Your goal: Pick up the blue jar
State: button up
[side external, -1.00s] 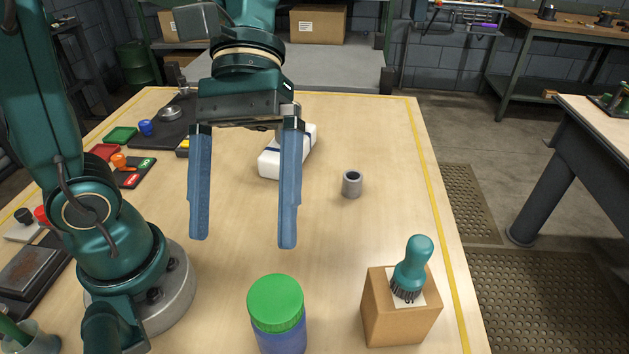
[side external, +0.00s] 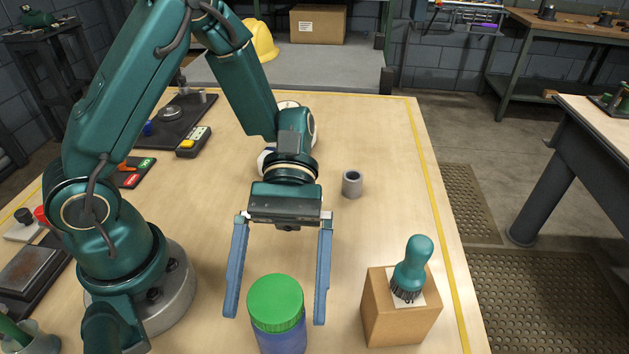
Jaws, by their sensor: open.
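The blue jar (side external: 282,341) with a green lid (side external: 276,302) stands upright at the front of the table, cut off by the bottom edge of the picture. My gripper (side external: 276,308) is open and points down, with its two long blue fingers spread wide. In the picture one finger shows to the left of the lid and the other to its right. I cannot tell how far behind or above the jar the fingertips are. Nothing is held between them.
A cardboard box (side external: 400,318) with a teal-handled brush (side external: 412,265) on it stands right of the jar. A grey ring (side external: 352,184) stands behind. A white object is mostly hidden behind my arm. The table's right middle is clear.

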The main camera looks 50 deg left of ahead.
aim_at(273, 324)
jog(key=shift+x, duration=2)
grip_shut()
